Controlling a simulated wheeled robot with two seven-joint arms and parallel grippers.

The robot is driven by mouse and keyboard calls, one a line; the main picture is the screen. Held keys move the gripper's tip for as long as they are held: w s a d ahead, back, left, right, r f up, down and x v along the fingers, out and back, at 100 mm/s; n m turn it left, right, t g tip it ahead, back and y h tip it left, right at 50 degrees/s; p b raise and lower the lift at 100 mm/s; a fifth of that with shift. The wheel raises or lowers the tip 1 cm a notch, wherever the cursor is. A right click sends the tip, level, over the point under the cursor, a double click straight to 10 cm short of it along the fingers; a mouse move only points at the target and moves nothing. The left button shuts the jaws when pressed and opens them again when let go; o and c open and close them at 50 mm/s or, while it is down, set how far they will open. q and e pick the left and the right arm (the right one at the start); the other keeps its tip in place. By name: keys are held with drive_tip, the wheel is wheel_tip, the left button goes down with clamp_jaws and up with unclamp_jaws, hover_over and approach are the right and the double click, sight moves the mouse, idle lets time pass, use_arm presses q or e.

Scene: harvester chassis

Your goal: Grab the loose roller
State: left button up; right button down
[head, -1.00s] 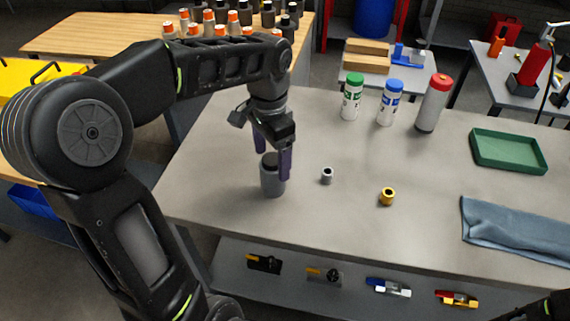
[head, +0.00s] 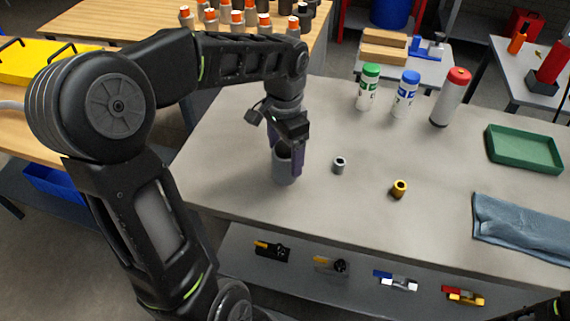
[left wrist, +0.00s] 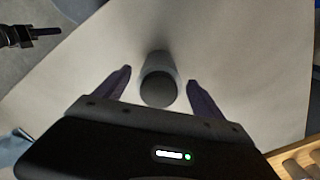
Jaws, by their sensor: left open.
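The loose roller, a grey cylinder with a dark top (head: 284,170), stands upright on the grey workbench near its left front edge. My left gripper (head: 286,160) is over it, pointing down, with its purple fingers on either side. The left wrist view shows the roller (left wrist: 159,72) between the two open fingers (left wrist: 159,85), with gaps on both sides. The near finger partly hides it in the head view. A dark part of my right arm shows at the lower right corner of the head view. A dark gripper with a purple finger (left wrist: 35,34) shows at the wrist view's upper left; its opening is unclear.
A small grey nut-like part (head: 339,165) and a brass one (head: 399,188) lie to the right. Green-capped (head: 367,88), blue-capped (head: 405,95) and red-capped (head: 451,98) containers stand behind. A green tray (head: 523,149) and blue cloth (head: 518,228) are farther right.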

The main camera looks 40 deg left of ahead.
sight(285, 167)
use_arm(q)
wheel_tip(285, 167, down, 5)
drive_tip(key=shift+s+d+f, duration=0.1)
idle(0.7)
clamp_jaws()
idle(0.8)
